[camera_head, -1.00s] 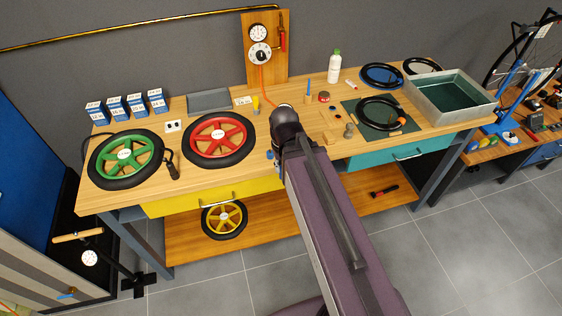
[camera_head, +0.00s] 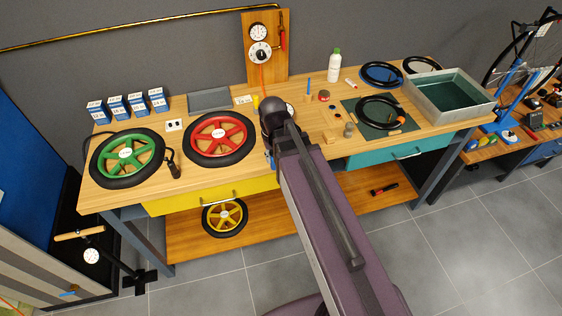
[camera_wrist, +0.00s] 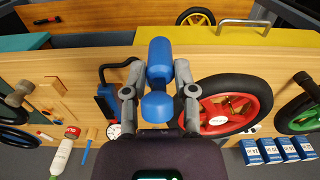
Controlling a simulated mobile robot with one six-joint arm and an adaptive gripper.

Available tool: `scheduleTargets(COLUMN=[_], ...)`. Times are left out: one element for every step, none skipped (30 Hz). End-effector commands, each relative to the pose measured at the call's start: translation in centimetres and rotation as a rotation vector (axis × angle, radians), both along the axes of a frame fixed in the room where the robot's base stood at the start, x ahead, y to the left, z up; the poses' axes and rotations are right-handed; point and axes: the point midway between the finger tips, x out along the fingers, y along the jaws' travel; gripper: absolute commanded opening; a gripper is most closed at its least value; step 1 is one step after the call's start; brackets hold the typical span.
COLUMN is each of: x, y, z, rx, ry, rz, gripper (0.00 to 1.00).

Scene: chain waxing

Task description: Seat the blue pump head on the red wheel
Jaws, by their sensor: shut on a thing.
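The blue pump head (camera_wrist: 160,58) is held between the two fingers of my gripper (camera_wrist: 159,88) in the wrist view, standing out past the fingertips. In the head view my arm hides most of the gripper; only a bit of blue shows beside it. The red wheel (camera_head: 219,138) with its black tyre lies flat on the bench, left of my arm. In the wrist view the red wheel (camera_wrist: 232,108) is just right of the gripper, and the pump head appears apart from it. The wheel's valve cannot be made out.
A blue pump body (camera_wrist: 106,101) with a black hose is left of the gripper in the wrist view. The green wheel (camera_head: 127,156) lies left of the red one, with several blue boxes (camera_head: 115,107) behind. A metal basin (camera_head: 450,98) is at the bench's right.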

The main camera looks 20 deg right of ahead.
Motion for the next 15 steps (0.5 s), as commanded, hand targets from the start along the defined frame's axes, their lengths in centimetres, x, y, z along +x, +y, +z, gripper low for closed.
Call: scheduleTargets(x=[1.6,2.2,3.1,3.8,4.5,5.4,6.1,6.8,7.7,8.4,9.0,9.9,10.6,11.2,12.0], y=[0.8,1.2,1.6,2.0,2.5,3.2,3.8,4.3,5.1,5.7,6.2,7.1,7.7,8.3,9.1], z=[0.7,0.9,1.3,1.5,1.7,2.1,2.3,2.6,2.9,3.1,3.4,3.7,3.9,4.1,4.4], rx=[0.000,0.000,0.000,0.000,0.000,0.000,0.000,-0.001,-0.001,-0.001,-0.001,-0.001,-0.001,-0.001,-0.001], ry=[0.000,0.000,0.000,0.000,0.000,0.000,0.000,0.000,0.000,0.000,0.000,-0.001,-0.001,-0.001,-0.001], rz=[0.012,0.019,0.027,0.034,0.041,0.052,0.059,0.066,0.076,0.084,0.091,0.101,0.108,0.115,0.125], gripper=[0.00,0.00,0.00,0.00,0.00,0.00,0.00,0.00,0.00,0.00,0.00,0.00,0.00,0.00,0.00])
